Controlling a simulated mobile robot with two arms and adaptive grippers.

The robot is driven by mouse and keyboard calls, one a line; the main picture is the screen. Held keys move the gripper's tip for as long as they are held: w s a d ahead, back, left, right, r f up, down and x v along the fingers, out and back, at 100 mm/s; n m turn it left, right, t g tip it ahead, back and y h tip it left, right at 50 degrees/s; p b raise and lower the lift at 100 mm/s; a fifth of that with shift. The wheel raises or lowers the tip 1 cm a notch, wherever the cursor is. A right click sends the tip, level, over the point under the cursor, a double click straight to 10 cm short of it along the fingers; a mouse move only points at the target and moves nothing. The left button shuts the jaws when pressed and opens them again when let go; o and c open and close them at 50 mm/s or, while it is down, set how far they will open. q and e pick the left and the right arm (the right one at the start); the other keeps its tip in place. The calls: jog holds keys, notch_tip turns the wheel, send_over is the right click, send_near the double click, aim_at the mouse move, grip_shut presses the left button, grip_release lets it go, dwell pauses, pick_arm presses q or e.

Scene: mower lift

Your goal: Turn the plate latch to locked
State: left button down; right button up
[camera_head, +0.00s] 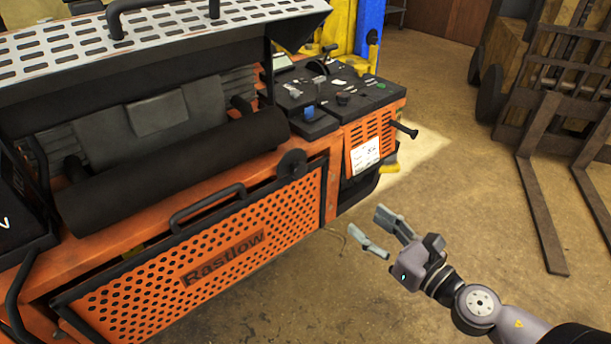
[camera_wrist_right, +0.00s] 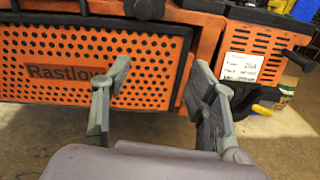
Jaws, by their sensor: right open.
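The orange perforated plate (camera_head: 225,250), marked Rastlow, stands on the front of the machine and also shows in the right wrist view (camera_wrist_right: 60,60). A black rounded latch (camera_head: 291,163) sits at the plate's upper right corner. It shows at the top edge of the right wrist view (camera_wrist_right: 146,9), partly cut off. I cannot tell its locked or unlocked position. My right gripper (camera_head: 367,226) is open and empty, in front of and to the right of the plate, apart from the latch. Its two fingers also show in the right wrist view (camera_wrist_right: 160,82). My left gripper is not in view.
A black handle (camera_head: 207,205) is on the plate's top edge. A black roller (camera_head: 175,170) lies above it. A black lever (camera_head: 404,130) sticks out from the orange side panel (camera_head: 368,135). Forklift forks (camera_head: 540,210) lie at the right. The floor between is clear.

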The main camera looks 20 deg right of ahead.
notch_tip(320, 180, up, 3)
jog(key=a+n+y, duration=0.1)
jog(key=a+n, duration=0.1)
jog(key=p, duration=0.7)
send_near(301, 172)
jog(key=x, duration=0.7)
jog(key=shift+w, duration=0.1)
jog(key=shift+w+a+f, duration=0.1)
jog(key=shift+w+a, duration=0.1)
jog(key=shift+w, duration=0.4)
jog(key=shift+c, duration=0.2)
jog(key=c, duration=1.1)
jog(key=shift+c, duration=0.2)
